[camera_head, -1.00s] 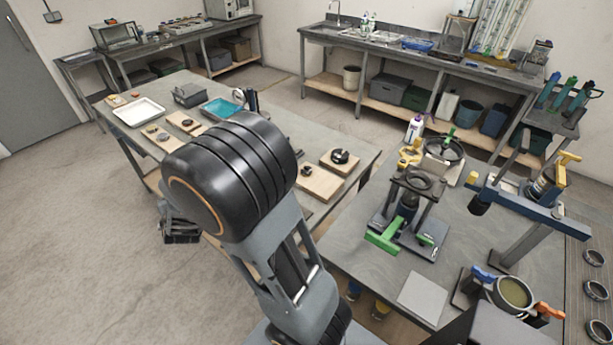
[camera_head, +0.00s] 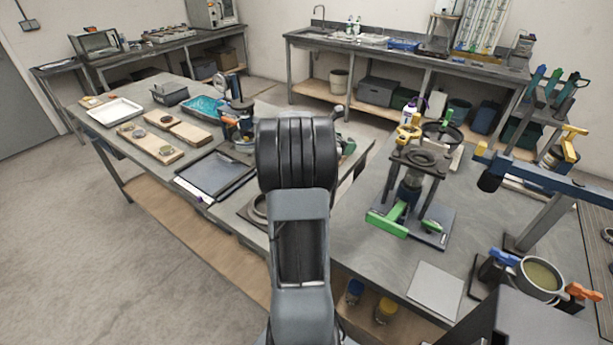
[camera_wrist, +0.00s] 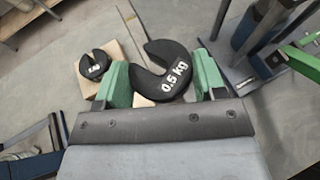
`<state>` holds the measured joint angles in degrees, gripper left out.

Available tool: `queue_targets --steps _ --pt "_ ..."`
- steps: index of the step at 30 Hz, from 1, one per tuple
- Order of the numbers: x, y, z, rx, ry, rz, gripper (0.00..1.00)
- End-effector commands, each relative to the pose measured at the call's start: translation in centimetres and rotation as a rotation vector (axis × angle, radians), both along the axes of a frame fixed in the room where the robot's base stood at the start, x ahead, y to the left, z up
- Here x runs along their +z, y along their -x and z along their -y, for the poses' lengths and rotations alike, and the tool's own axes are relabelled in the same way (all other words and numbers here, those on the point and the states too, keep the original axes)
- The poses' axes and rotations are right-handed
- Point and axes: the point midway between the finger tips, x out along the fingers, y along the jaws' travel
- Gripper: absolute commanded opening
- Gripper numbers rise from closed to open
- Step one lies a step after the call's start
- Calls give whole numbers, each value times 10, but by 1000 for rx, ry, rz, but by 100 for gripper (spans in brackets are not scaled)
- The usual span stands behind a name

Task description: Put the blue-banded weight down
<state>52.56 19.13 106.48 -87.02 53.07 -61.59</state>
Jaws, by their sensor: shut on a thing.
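My gripper (camera_wrist: 162,68) shows in the wrist view with its two green fingers on either side of a black slotted weight (camera_wrist: 176,72) marked 0.5 kg. It is shut on this weight, whose slot opens to the left. No blue band shows on the side I see. Part of a wooden block shows below the weight; I cannot tell whether they touch. A smaller black slotted weight (camera_wrist: 93,65) lies on a wooden block (camera_wrist: 113,52) to the left. In the head view my arm hides the gripper and the held weight.
In the head view, a dark tray (camera_head: 214,174) and a white tray (camera_head: 115,112) lie on the left table. A green-footed stand (camera_head: 408,190), a grey plate (camera_head: 435,290) and a pot (camera_head: 538,278) stand on the right table. A blue-beamed frame (camera_head: 540,178) rises there.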

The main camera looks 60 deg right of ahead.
Motion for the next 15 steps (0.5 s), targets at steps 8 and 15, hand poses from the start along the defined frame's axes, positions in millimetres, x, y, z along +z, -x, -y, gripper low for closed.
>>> queue_targets --steps 8,15 --pt "-11 33 17 -114 2 0 17" --pt "-32 -15 11 -118 -1 -2 17"
